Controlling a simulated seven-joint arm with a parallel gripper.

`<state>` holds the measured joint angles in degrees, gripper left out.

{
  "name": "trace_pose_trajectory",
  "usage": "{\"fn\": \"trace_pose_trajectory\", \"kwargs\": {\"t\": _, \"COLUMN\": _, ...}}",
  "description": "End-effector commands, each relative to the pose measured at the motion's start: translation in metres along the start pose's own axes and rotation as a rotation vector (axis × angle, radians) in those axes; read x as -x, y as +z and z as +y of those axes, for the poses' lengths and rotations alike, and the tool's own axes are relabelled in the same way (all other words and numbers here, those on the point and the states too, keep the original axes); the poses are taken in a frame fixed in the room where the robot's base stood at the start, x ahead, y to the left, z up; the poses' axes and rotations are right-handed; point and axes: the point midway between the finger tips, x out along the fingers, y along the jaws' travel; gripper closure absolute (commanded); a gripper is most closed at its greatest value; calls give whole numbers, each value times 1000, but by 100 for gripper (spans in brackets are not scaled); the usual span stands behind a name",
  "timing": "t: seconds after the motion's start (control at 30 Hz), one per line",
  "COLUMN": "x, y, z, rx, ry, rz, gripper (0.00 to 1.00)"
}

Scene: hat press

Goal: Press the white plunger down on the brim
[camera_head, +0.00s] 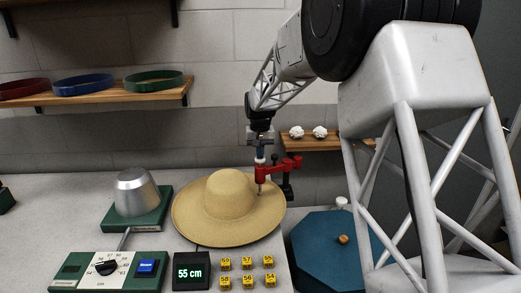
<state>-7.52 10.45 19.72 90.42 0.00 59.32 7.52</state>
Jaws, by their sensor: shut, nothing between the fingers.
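A tan wide-brimmed hat (229,195) rests on the worktop, crown up. A red press arm (278,172) reaches from a dark post over the right side of its brim. The white plunger (260,161) stands upright at the left end of this arm. A thin tip below the arm ends at the brim; I cannot tell if it touches. My gripper (261,150) is shut and points straight down directly above the plunger, at or very near its top. The exact contact is too small to make out.
A metal dome on a green base (163,214) stands left of the hat. A dial panel (109,268), a "55 cm" display (191,271) and several yellow number blocks (247,264) lie in front. A blue octagonal lid (330,250) is at right. A shelf (110,93) holds coloured bands.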

Motion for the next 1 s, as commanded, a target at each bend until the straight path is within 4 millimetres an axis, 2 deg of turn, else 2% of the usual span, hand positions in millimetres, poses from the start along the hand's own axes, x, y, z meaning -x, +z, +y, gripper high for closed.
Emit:
{"fn": "trace_pose_trajectory", "kwargs": {"t": 0.27, "x": 2, "y": 1, "z": 0, "rx": 0, "ry": 1, "rz": -5, "gripper": 100}}
{"fn": "trace_pose_trajectory", "kwargs": {"t": 1.0, "x": 45, "y": 0, "z": 0, "rx": 0, "ry": 0, "rz": -1, "gripper": 100}}
